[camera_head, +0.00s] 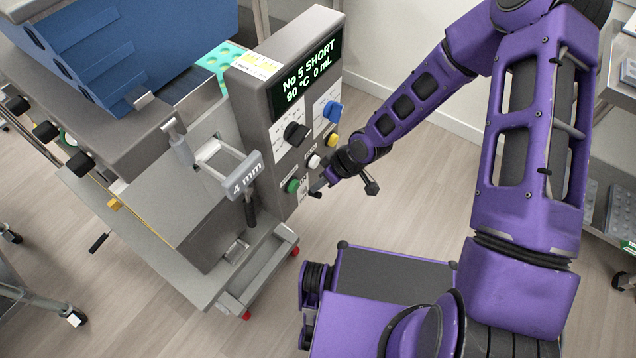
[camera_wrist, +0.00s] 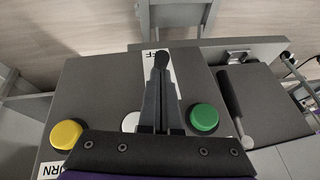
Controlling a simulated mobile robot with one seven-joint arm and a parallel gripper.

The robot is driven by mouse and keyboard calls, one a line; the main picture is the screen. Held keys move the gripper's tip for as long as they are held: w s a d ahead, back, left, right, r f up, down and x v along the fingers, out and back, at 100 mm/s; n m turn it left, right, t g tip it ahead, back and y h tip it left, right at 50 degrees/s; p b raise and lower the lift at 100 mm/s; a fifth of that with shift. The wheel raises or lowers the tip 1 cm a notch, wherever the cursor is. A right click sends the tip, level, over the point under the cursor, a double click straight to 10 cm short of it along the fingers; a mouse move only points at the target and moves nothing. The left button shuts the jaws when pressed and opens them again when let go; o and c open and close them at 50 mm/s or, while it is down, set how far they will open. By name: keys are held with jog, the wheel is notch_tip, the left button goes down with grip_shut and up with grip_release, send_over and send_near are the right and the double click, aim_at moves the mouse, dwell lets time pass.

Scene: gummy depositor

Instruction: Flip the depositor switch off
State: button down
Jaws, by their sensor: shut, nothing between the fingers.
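The depositor's grey control panel (camera_head: 262,110) stands left of my arm, its display reading "No 5 SHORT 90 °C 0 mL". My gripper (camera_head: 322,186) is shut and empty, low at the panel's right edge, near the green button (camera_head: 291,185). In the wrist view, the closed fingers (camera_wrist: 162,90) reach over the panel between the yellow button (camera_wrist: 66,134) and the green button (camera_wrist: 204,117). A dark rounded lever end, seemingly the switch (camera_wrist: 161,59), shows at the fingertips beside a partly covered white label ending in "FF". I cannot tell whether they touch. The switch's base is hidden.
Above the gripper sit a white button (camera_head: 314,160), a yellow button, a black knob (camera_head: 296,133) and a blue knob (camera_head: 332,111). A handle marked "4 mm" (camera_head: 246,174) projects left of the panel. Clear floor (camera_head: 410,180) lies right of the machine.

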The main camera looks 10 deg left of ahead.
jog(key=shift+f, duration=0.15)
jog(key=d+f+y+b, duration=0.1)
jog(key=s+d+f+t+y+b, duration=0.1)
jog(key=y+b, duration=0.1)
jog(key=shift+f, duration=0.15)
dwell(0.4)
jog(key=shift+w, duration=0.1)
jog(key=shift+r+p, duration=0.65)
jog(key=shift+r, duration=0.15)
